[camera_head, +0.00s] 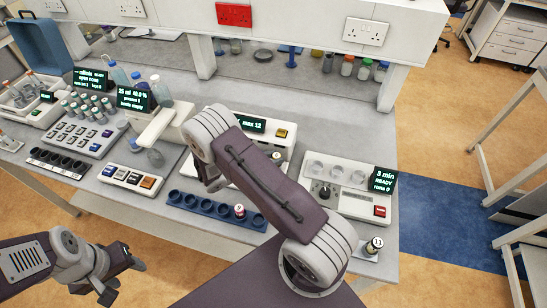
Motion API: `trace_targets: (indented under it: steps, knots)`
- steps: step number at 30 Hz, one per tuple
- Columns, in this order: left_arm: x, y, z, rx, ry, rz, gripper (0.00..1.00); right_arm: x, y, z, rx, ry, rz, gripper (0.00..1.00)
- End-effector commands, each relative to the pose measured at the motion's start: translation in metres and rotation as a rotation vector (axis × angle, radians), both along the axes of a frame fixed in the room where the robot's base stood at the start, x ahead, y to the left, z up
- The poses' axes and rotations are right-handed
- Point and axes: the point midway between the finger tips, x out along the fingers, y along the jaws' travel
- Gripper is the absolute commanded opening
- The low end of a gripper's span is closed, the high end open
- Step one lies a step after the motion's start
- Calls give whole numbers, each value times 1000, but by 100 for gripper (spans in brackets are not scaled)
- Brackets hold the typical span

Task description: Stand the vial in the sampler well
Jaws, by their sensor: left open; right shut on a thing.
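My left gripper (112,284) is open and empty at the lower left, in front of the bench. My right arm crosses the middle of the view. A small vial with a red cap (239,210) stands in a well of the dark blue strip (208,206). Another vial, with a dark body and white label (374,244), stands on a small pale pad at the front right of the bench. I cannot tell which of these is the task's vial, nor which well is the sampler's.
A device with round wells (340,173) and a "3 min READY" screen (383,180) is at the right. The "max 12" device (283,131) is partly behind my arm. A vial rack (88,112) and button panels fill the left. Bottles (347,66) stand under the shelf.

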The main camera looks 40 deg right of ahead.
Motion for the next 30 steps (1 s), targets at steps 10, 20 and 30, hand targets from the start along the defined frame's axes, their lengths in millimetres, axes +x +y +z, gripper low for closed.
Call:
trace_targets:
  steps: [10, 20, 30]
  knots:
    - [0, 0, -1, 0, 0, 0, 52, 0, 0, -1, 0, 0, 0, 0]
    - [0, 0, -7, 0, 0, 0, 52, 0, 0, -8, 0, 0, 0, 0]
    - [0, 0, -9, 0, 0, 0, 52, 0, 0, -11, 0, 0, 0, 51]
